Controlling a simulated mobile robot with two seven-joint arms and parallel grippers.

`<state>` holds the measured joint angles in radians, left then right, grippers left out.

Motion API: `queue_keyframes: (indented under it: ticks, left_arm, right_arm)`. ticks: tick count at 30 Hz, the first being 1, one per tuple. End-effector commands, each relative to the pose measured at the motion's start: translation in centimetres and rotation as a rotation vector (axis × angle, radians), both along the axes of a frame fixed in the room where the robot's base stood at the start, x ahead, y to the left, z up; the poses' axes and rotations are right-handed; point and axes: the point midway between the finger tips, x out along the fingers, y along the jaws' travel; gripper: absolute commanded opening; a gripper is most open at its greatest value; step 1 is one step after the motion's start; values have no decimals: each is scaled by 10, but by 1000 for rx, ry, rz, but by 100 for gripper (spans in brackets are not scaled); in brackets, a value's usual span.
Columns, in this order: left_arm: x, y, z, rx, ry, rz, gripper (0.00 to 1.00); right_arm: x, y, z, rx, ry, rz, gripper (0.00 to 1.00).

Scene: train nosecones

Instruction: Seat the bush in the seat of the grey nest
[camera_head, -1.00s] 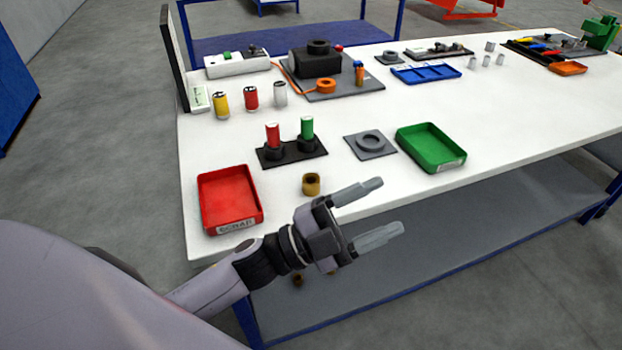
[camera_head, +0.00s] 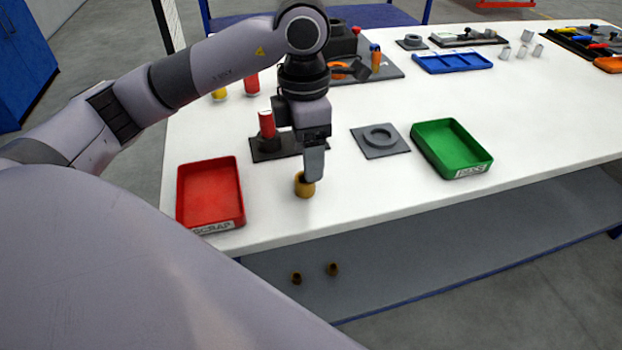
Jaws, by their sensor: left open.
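The bush (camera_head: 304,189), a short brass-coloured hollow cylinder, stands upright on the white table near its front edge. My left gripper (camera_head: 311,174) points down right over it, with the jaws open. A finger overlaps the bush's top edge in the picture; I cannot tell whether it touches. The other finger is mostly hidden. The grey nest (camera_head: 399,148), a square plate with a raised ring around its seat, lies to the right and farther back. Its seat looks empty. My right gripper is not in view.
A red SCRAP tray (camera_head: 210,193) stands left of the bush, and a green PASS tray (camera_head: 452,149) right of the nest. A black holder (camera_head: 266,148) with a red cylinder is behind, partly hidden by my arm. Two brass pieces (camera_head: 333,269) sit on the lower shelf.

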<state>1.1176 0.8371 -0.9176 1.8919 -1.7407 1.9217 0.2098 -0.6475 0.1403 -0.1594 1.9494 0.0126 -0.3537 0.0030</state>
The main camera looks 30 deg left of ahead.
Motion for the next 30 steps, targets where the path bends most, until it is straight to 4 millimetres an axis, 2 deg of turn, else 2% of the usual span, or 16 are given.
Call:
queue_keyframes:
  ticks: [5,18,26,29,30]
  left_arm:
    - [1,10,-9,45,-8,16,66]
    - [0,7,-65,39,-8,13,66]
    - [0,7,-68,38,-10,13,66]
    - [0,7,-68,38,-10,13,37]
    - [0,7,-68,38,-10,13,24]
  right_arm:
    - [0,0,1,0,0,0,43]
    - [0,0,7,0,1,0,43]
    - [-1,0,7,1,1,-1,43]
    - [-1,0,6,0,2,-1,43]
    - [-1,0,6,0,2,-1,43]
